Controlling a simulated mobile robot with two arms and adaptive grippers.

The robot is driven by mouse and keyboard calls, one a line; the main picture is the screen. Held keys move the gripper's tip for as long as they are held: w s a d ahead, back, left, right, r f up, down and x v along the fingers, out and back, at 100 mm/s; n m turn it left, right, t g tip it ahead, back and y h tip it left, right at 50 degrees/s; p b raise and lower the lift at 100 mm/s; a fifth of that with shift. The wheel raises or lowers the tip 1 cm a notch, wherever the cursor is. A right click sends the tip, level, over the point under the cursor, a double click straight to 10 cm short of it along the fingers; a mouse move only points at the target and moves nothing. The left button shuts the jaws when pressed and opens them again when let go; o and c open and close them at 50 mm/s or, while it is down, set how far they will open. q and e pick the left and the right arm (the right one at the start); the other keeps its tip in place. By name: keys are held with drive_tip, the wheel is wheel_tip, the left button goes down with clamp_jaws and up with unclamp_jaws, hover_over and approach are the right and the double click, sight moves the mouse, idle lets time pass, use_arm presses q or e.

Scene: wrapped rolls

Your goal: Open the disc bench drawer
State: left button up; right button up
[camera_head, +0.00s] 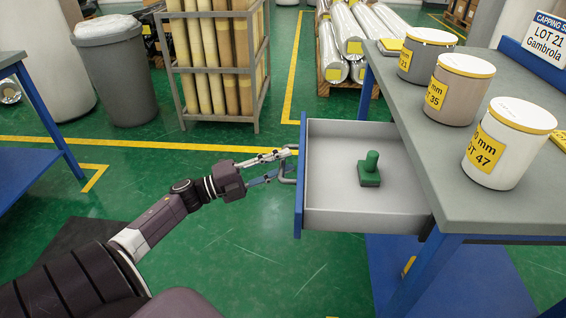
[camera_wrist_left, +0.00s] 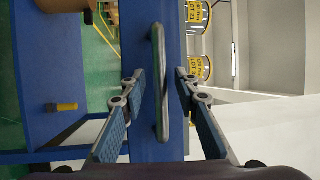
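The disc bench drawer (camera_head: 330,205) is pulled out of the bench (camera_head: 440,190), its grey interior showing. Its blue front panel (camera_head: 299,205) faces left and carries a grey bar handle (camera_head: 284,172). A green knobbed piece (camera_head: 369,170) stands inside the drawer. My left gripper (camera_head: 280,165) is at the handle. In the left wrist view the handle (camera_wrist_left: 159,85) lies between the two spread fingers of the left gripper (camera_wrist_left: 160,80), with a visible gap on each side. My right gripper is not in view.
A rack of tall tubes (camera_head: 215,65) and a grey bin (camera_head: 112,75) stand behind. A blue-legged table (camera_head: 45,110) is at left. Green floor is clear around my left arm.

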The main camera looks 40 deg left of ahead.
use_arm(q)
drive_tip(key=v, duration=1.1)
drive_tip(key=shift+s+a, duration=0.2)
drive_tip(key=shift+s, duration=0.05)
drive_tip(key=shift+f, duration=0.1)
